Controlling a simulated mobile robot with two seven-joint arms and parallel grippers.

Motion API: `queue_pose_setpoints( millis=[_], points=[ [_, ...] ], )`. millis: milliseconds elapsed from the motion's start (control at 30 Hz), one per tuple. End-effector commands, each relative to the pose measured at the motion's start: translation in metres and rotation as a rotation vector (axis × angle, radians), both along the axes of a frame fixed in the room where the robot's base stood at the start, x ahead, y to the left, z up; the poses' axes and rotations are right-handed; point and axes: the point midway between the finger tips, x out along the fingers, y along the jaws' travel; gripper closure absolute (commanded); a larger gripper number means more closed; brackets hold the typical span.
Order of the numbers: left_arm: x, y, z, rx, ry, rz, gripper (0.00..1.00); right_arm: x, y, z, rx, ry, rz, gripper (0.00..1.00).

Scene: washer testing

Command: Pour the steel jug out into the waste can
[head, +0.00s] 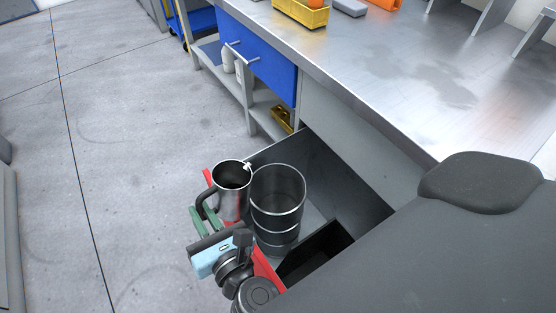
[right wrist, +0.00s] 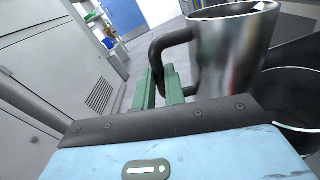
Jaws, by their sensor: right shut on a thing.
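The steel jug (head: 234,204) has a shiny body and a black handle (right wrist: 158,58). My right gripper (head: 204,219), with green fingers, is shut on that handle. The jug is roughly upright, its dark mouth facing up; I cannot tell what is inside. It also shows in the right wrist view (right wrist: 232,58). The waste can (head: 277,190), a tall grey cylinder with bright bands, stands just right of the jug in the head view. Its rim shows at the right of the right wrist view (right wrist: 285,128). I cannot tell whether jug and can touch. My left gripper is not in view.
The can stands in an open grey drawer (head: 340,180) below the steel workbench (head: 385,75). A blue drawer front (head: 262,62) and a lower shelf lie beyond. A yellow bin (head: 301,14) is on the bench. The floor (head: 125,130) at left is clear.

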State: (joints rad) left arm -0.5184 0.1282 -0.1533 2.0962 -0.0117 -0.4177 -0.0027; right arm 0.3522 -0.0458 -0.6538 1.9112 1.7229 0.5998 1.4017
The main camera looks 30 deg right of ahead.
Motion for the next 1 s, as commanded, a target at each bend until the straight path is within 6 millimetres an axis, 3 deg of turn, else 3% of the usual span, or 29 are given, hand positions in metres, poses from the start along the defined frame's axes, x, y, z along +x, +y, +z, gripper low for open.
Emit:
queue_pose_setpoints(
  millis=[1000],
  points=[
    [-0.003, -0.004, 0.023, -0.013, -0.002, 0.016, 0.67, 0.012, -0.053, 0.021, 0.493, 0.115, 0.001, 1.0]
  ],
)
